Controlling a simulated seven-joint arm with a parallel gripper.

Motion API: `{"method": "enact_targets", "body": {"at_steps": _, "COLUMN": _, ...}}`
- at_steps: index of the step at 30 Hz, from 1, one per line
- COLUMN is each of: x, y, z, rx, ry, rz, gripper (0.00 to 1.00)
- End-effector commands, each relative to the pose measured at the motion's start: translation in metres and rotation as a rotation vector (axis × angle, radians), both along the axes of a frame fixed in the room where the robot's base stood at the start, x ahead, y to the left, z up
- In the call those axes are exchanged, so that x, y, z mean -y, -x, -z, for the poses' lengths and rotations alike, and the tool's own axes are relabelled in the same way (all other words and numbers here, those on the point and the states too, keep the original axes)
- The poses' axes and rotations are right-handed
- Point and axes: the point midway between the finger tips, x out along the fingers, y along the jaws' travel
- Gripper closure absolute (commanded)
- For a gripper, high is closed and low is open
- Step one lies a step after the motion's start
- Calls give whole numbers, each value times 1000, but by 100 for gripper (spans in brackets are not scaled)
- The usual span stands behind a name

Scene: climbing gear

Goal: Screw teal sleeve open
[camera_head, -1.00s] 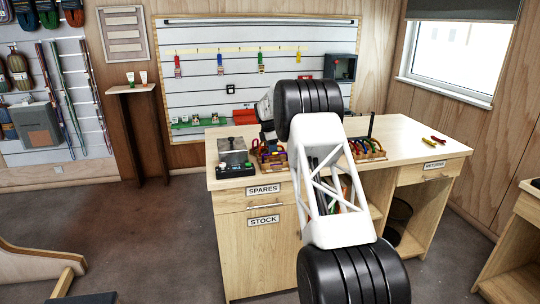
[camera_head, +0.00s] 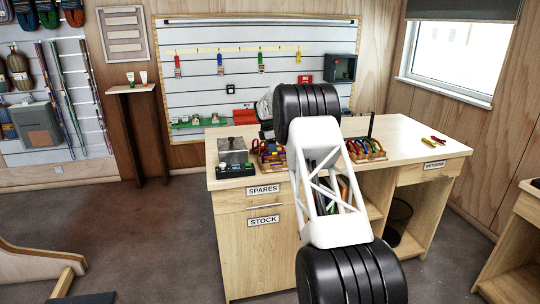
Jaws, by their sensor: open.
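No teal sleeve can be made out in the head view. Coloured carabiner-like pieces (camera_head: 270,160) stand in a rack on the wooden workbench (camera_head: 410,135). More such pieces (camera_head: 366,149) stand in a second rack to the right of my arm. They are too small to tell any sleeve apart. My arm's white link and black joints cross the middle of the view and cover part of the bench top. My gripper is hidden behind the arm, so its place relative to the racks cannot be seen.
A grey metal box (camera_head: 233,152) on a dark base stands at the bench's left end. Red and yellow tools (camera_head: 436,140) lie at its right end. The bench top between the right rack and these tools looks clear. A slatted wall panel (camera_head: 200,90) with hanging gear stands behind.

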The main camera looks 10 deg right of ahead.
Motion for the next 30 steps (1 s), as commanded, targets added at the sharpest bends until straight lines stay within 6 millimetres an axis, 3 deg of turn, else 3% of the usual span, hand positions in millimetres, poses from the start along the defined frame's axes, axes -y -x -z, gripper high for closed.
{"method": "enact_targets", "body": {"at_steps": 30, "x": 0, "y": -1, "z": -18, "rx": 1, "ry": 0, "rz": 0, "gripper": 53}}
